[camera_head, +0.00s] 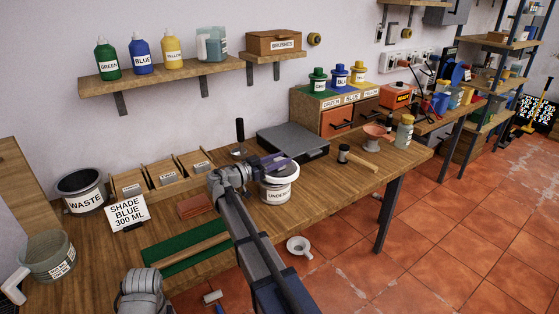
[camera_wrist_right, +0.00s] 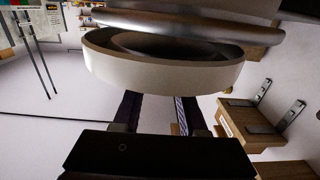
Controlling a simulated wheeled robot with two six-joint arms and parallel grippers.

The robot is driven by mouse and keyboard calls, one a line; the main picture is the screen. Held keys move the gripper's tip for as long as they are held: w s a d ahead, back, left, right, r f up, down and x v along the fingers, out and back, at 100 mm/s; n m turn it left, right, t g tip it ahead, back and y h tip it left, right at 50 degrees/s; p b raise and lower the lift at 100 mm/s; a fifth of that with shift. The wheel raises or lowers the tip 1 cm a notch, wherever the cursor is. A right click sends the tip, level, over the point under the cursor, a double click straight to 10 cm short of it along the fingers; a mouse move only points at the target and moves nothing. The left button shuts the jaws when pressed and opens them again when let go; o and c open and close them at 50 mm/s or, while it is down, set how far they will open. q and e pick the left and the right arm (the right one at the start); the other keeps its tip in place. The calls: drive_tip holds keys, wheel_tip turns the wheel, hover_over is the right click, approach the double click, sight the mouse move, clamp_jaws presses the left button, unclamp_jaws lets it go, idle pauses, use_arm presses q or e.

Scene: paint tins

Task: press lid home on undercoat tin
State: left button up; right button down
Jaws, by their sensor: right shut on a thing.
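The undercoat tin (camera_head: 276,191), white with a dark-lettered label, stands upright on the wooden bench in the head view. My right gripper (camera_head: 277,163) is above it and shut on a pale round lid (camera_head: 281,171). In the right wrist view, the lid (camera_wrist_right: 165,72) shows as a wide white ring with a dark hollow, held by my dark fingers (camera_wrist_right: 160,112). A silver curved rim (camera_wrist_right: 190,24) lies close by the lid there. I cannot tell whether lid and tin touch. Only a grey part of my left arm shows at the bottom left; its fingers are out of view.
A shade card (camera_head: 127,213), a waste bin (camera_head: 82,190) and a green mat (camera_head: 158,254) are to the left.

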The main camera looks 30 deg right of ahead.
drive_tip(key=shift+w+a, duration=0.15)
drive_tip(key=shift+w, duration=0.05)
idle(0.5)
drive_tip(key=shift+w+a, duration=0.25)
drive_tip(key=shift+a, duration=0.05)
drive_tip(key=shift+w+a, duration=0.15)
drive_tip(key=shift+f+b, duration=1.1)
drive_tip(key=shift+b, duration=0.1)
idle(0.8)
drive_tip(key=shift+r, duration=0.15)
drive_tip(key=shift+r+p, duration=0.5)
drive_tip(key=shift+p, duration=0.15)
drive_tip(key=shift+f, duration=0.1)
idle(1.7)
drive_tip(key=shift+r, duration=0.25)
idle(0.6)
